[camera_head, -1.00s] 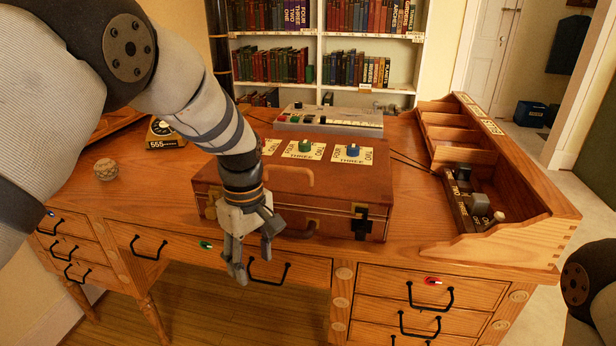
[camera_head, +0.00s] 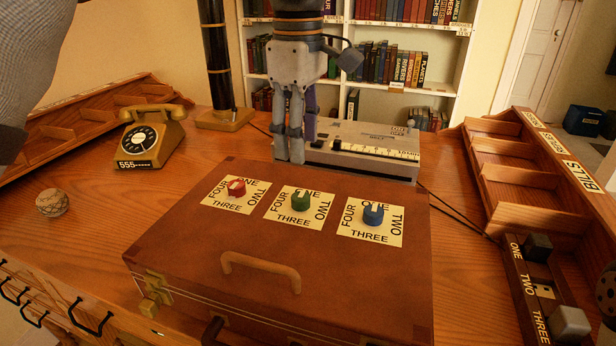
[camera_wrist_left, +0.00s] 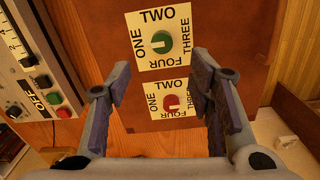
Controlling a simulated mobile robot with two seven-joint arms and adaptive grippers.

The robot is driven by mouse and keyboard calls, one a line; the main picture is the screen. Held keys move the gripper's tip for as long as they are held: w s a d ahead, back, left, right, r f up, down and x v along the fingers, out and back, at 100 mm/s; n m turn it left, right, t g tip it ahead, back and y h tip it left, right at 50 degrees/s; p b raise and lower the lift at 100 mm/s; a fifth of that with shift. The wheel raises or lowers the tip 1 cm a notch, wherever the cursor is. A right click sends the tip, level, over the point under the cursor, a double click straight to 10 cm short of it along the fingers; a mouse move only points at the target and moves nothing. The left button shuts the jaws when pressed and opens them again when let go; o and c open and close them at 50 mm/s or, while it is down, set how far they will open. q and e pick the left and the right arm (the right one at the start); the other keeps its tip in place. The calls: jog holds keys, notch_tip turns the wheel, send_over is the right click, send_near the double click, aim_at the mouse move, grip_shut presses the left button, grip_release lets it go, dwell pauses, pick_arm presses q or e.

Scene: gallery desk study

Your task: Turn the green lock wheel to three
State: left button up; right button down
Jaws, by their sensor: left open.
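The green lock wheel (camera_head: 300,201) is the middle of three dials on the brown case, on a card marked ONE, TWO, THREE and FOUR. Its pale mark seems to face ONE. A red wheel (camera_head: 236,187) is to its left and a blue wheel (camera_head: 373,214) to its right. My left gripper (camera_head: 289,156) points down near the case's far edge, behind the green wheel, open and empty. In the left wrist view, the green wheel (camera_wrist_left: 163,43) lies beyond the open fingers (camera_wrist_left: 160,78), with the red wheel (camera_wrist_left: 171,101) between them. My right gripper is out of view.
The brown case (camera_head: 200,255) lies on the wooden desk with its handle toward me. A grey device with buttons (camera_head: 360,145) stands close behind it.

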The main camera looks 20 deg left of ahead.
aim_at(301, 197)
pick_arm(q)
notch_tip(301, 197, down, 10)
jog(key=shift+f, duration=0.25)
grip_shut()
